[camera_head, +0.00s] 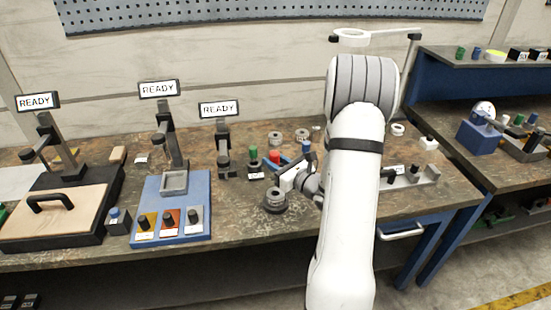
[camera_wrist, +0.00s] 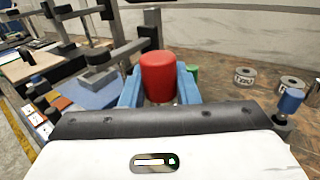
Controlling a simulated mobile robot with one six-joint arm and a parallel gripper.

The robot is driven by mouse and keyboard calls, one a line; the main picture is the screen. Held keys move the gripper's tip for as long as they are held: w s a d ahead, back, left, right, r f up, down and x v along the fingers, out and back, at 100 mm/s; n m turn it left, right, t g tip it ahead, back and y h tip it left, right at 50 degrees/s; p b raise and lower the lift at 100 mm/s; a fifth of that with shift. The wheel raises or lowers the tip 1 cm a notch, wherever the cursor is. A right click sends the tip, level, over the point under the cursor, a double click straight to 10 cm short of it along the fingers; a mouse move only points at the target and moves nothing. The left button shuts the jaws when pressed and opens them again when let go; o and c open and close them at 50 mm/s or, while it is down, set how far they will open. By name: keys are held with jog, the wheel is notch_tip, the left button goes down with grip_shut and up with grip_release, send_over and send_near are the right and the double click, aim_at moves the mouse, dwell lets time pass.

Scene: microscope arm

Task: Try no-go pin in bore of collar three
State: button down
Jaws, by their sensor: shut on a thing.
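My gripper (camera_wrist: 160,88) has its two blue fingers shut on the red handle of a pin (camera_wrist: 159,76). In the head view the red handle (camera_head: 274,156) shows at the fingertips, above the bench; its lower end is hidden. A grey collar (camera_head: 275,194) sits on a round dark base, in front of and below the gripper. More collars stand loose behind the gripper, two of them in the wrist view (camera_wrist: 245,77) (camera_wrist: 291,84). Their labels are too small to read, so I cannot tell which collar is number three.
A green-topped piece (camera_head: 253,154) stands left of the gripper and a blue-topped pin (camera_wrist: 290,100) to the right in the wrist view. A blue station (camera_head: 172,225) with coloured knobs and a wood-topped box (camera_head: 60,215) fill the left. A metal rail fixture (camera_head: 408,180) lies right of my arm.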

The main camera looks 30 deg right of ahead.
jog(key=shift+d+f+b, duration=0.1)
jog(key=shift+b, duration=0.25)
notch_tip(320, 180, down, 6)
jog(key=b, duration=0.5)
jog(key=shift+s+r, duration=0.1)
jog(key=shift+r, duration=0.15)
jog(key=shift+b, duration=0.55)
dwell(1.9)
jog(key=shift+f+b, duration=1.95)
jog(key=shift+r, duration=0.15)
dwell(1.1)
jog(key=shift+r+p, duration=1.25)
jog(key=shift+r, duration=0.65)
